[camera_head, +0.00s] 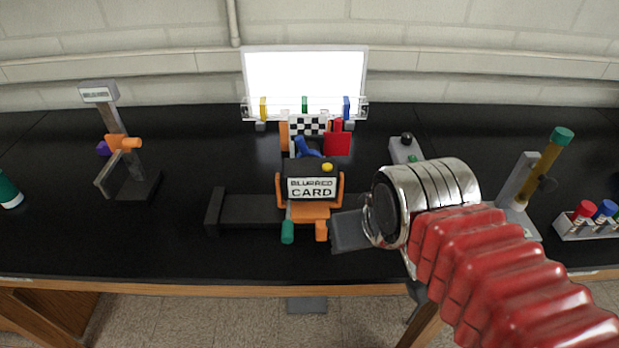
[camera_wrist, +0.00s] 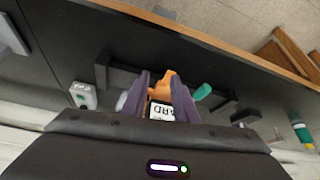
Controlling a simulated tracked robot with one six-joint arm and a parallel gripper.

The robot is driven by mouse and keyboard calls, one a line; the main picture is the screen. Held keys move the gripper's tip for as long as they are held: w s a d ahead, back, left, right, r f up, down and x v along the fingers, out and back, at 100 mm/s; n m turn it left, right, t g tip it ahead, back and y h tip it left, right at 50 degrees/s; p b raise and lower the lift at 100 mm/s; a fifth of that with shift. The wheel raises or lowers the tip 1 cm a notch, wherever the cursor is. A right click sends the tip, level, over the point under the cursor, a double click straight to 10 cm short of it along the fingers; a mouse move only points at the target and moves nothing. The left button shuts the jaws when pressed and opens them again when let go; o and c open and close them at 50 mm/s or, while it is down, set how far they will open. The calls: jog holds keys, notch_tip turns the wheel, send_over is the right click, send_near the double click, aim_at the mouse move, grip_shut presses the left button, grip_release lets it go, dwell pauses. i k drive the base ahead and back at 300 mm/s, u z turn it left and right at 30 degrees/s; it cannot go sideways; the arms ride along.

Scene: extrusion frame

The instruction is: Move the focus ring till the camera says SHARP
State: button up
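The camera (camera_head: 309,175) stands on an orange mount in the middle of the bench. Its plate (camera_head: 311,188) reads BLURRED CARD. A teal knob (camera_head: 287,232) and an orange knob (camera_head: 321,231) stick out at its near side; I cannot tell which part is the focus ring. The teal knob also shows in the wrist view (camera_wrist: 202,92). My gripper (camera_wrist: 163,91) is open, with the orange part and the card plate showing between its dark fingers. In the head view my wrist is right of the camera. Contact cannot be told.
A black rail (camera_head: 250,210) runs under the camera. A checkered card (camera_head: 309,125) and a lit white panel (camera_head: 304,80) stand behind. A grey stand (camera_head: 118,140) is at left; a tilted tube stand (camera_head: 540,170) and a capped-vial rack (camera_head: 590,222) are at right.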

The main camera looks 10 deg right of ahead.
aim_at(300, 141)
jog(key=k, duration=1.35)
jog(key=u, duration=0.55)
jog(key=i, duration=1.55)
jog(key=u, duration=0.2)
